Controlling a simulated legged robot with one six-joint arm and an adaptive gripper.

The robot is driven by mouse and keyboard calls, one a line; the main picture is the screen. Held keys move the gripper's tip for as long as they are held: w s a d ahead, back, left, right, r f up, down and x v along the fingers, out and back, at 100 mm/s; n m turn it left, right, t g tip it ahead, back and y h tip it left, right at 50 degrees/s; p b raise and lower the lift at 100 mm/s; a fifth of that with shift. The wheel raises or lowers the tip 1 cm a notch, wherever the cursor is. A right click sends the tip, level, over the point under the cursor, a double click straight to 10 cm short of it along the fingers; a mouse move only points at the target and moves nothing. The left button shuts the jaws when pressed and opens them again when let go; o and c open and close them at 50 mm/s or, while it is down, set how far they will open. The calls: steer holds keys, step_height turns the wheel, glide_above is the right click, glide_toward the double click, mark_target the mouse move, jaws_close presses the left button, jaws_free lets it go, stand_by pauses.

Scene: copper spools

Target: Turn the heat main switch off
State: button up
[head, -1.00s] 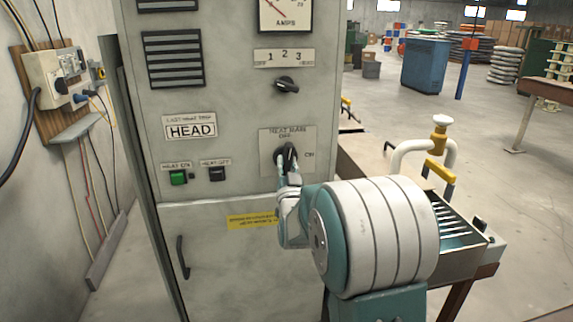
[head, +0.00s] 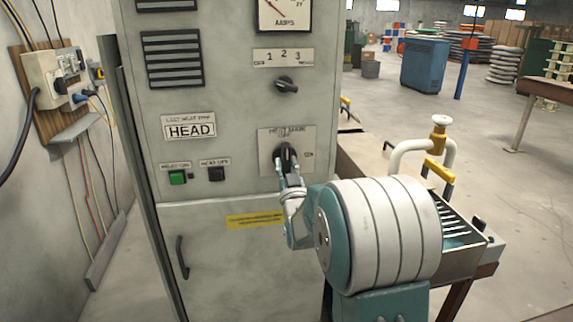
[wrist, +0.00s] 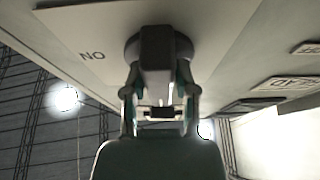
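The heat main switch is a black knob (head: 288,157) on a pale square plate (head: 268,138) on the front of the grey cabinet. "OFF" is marked above the knob and "ON" at its right. The knob's bar looks about upright. My gripper (head: 285,180) is at the knob from the front. In the wrist view the dark knob bar (wrist: 158,48) stands between the two fingers of my gripper (wrist: 160,82), which sit close against its sides. Exact finger contact is hard to see.
A rotary selector (head: 286,84) is above the switch. A green button (head: 177,178) and a black button (head: 217,174) are at lower left, above a door handle (head: 182,258). A bench with pipes (head: 425,150) stands right of the cabinet.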

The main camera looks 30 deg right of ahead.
steer(key=shift+o, duration=0.5)
steer(key=shift+r, duration=0.1)
steer(key=v, duration=1.2)
